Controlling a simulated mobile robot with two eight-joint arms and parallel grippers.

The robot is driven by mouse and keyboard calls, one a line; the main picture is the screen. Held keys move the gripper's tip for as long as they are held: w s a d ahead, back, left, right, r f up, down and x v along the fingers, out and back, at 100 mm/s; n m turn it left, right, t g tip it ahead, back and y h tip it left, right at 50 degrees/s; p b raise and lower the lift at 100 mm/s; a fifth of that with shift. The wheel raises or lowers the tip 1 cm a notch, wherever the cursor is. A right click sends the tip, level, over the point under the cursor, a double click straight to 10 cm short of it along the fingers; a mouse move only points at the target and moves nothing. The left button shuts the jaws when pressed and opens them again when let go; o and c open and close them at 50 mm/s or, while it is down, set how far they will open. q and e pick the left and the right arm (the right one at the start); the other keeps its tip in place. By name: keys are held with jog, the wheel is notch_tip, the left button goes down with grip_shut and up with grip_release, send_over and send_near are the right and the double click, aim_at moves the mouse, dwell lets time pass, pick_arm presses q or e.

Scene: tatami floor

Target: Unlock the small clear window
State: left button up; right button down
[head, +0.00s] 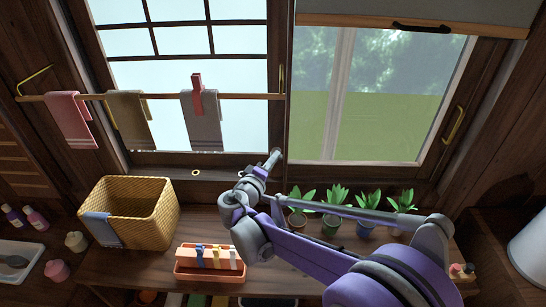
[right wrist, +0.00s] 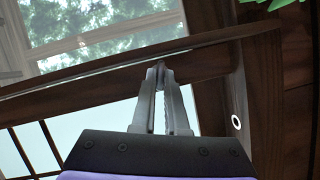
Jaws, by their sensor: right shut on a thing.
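The clear window (head: 385,90) is the right pane, with greenery behind it. Its lower frame and sill are dark wood, and a brass handle (head: 453,125) is on its right side. My right gripper (head: 275,155) is at the foot of the dark post between the two windows. In the right wrist view its fingertips (right wrist: 160,70) are shut on a small dark piece at the window frame, which looks like the lock; the fingers mostly hide it. The clear window's glass (right wrist: 105,30) shows beyond. My left gripper is not in view.
A rod with towels (head: 125,120) crosses the gridded left window. A woven basket (head: 130,208), an orange box (head: 208,262) and potted plants (head: 331,222) stand below the sill. My right arm passes closely over the plants. A blind (head: 420,12) covers the clear window's top.

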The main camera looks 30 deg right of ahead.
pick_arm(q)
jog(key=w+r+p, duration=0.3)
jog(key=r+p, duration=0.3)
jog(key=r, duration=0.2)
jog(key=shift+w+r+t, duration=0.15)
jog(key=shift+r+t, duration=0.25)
pick_arm(e)
jog(key=shift+s+d+r+m+t+y, duration=0.1)
jog(key=shift+m+t+y, duration=0.1)
jog(key=shift+m+y, duration=1.05)
jog(key=shift+s+d+r+m+t+y, duration=0.15)
jog(key=shift+m+y, duration=0.4)
jog(key=shift+m, duration=1.25)
jog(key=shift+w+d+r+m+t+y, duration=0.1)
jog(key=shift+m+t+y, duration=0.15)
jog(key=shift+m+y, duration=1)
jog(key=shift+m+h, duration=0.25)
jog(key=shift+m, duration=0.15)
jog(key=c, duration=0.9)
grip_release()
jog(key=shift+a, duration=0.1)
jog(key=shift+c, duration=0.2)
jog(key=shift+f, duration=0.1)
